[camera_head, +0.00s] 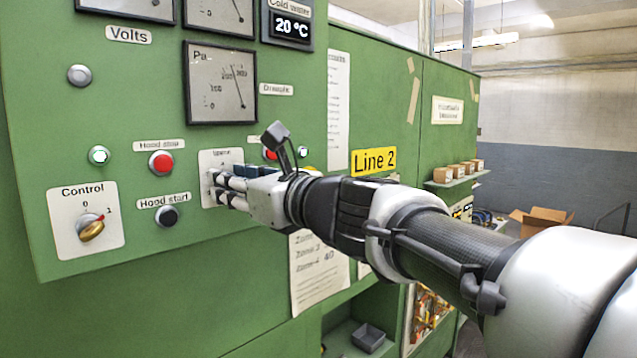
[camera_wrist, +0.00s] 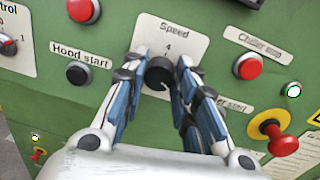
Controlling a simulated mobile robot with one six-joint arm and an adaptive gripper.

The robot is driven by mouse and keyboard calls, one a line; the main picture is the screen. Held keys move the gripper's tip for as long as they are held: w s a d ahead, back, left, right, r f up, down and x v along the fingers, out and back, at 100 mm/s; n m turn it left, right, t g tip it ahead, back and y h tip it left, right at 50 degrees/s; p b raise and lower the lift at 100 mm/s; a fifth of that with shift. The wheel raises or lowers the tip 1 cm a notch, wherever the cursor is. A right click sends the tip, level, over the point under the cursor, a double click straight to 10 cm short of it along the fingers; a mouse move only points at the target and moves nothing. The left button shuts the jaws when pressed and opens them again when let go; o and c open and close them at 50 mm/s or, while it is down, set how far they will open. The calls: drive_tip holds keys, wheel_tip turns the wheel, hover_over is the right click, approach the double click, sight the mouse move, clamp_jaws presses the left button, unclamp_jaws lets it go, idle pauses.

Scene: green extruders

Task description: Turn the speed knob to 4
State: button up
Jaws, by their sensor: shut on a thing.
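The speed knob (camera_wrist: 158,74) is a round black knob on a white plate (camera_wrist: 181,36) marked "Speed", with a "4" printed above it, in the wrist view. My gripper (camera_wrist: 160,75) is shut on the knob, with a blue-and-white finger on each side of it. The knob's pointer is hard to make out, and the lower marks of the plate are hidden by the fingers. In the head view my gripper (camera_head: 214,186) is at the speed plate (camera_head: 219,160), and its fingers hide the knob.
A black Hood start button (camera_head: 167,216) and a red Hood stop button (camera_head: 161,162) are left of the plate. A Control switch (camera_head: 92,228) is farther left. Right of the knob are a red button (camera_wrist: 247,66) and a red mushroom button on yellow (camera_wrist: 283,143).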

drive_tip(key=n+b, duration=0.7)
drive_tip(key=n, duration=0.4)
drive_tip(key=n+h+b, duration=0.1)
drive_tip(key=n+b, duration=0.6)
drive_tip(key=n, duration=0.4)
drive_tip(key=shift+s+a+f+t, duration=0.15)
drive_tip(key=shift+t, duration=0.15)
drive_tip(key=shift+n, duration=0.4)
drive_tip(key=o, duration=1)
drive_tip(key=shift+o, duration=0.2)
